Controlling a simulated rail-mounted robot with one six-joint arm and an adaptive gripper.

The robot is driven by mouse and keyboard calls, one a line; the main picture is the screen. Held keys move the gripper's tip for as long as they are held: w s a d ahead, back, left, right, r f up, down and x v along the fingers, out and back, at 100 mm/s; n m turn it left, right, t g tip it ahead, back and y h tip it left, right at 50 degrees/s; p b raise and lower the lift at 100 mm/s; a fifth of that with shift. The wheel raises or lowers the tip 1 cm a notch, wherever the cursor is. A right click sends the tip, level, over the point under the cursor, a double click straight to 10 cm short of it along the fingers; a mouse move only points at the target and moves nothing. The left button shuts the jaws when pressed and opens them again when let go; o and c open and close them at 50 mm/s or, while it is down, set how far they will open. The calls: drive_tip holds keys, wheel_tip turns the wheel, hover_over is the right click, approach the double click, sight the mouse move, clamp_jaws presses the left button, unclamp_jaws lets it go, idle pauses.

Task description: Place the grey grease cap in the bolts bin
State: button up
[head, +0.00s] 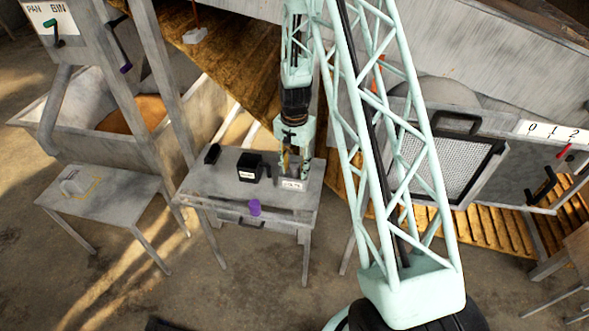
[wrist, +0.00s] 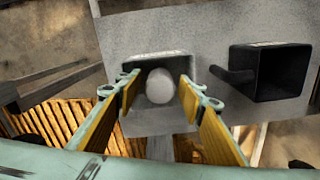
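The grey grease cap (wrist: 160,86) shows in the wrist view as a pale rounded shape between my fingertips. It overlaps the dark opening of a small bin (wrist: 186,66); whether it rests inside or sits just above the floor of the bin I cannot tell. In the head view this bin has a white front label (head: 292,184), too small to read surely, and stands at the right of the small grey table. My gripper (head: 294,168) points down at the bin. In the wrist view my gripper (wrist: 159,90) looks open, with narrow gaps on both sides of the cap.
A black labelled container with a handle (head: 250,168) stands left of the bin; it also shows in the wrist view (wrist: 270,73). A dark object (head: 212,154) lies at the table's left. A purple object (head: 254,207) is at the front edge. A lower table (head: 105,205) stands left.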

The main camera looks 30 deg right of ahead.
drive_tip(key=shift+r, duration=0.15)
drive_tip(key=shift+r, duration=6)
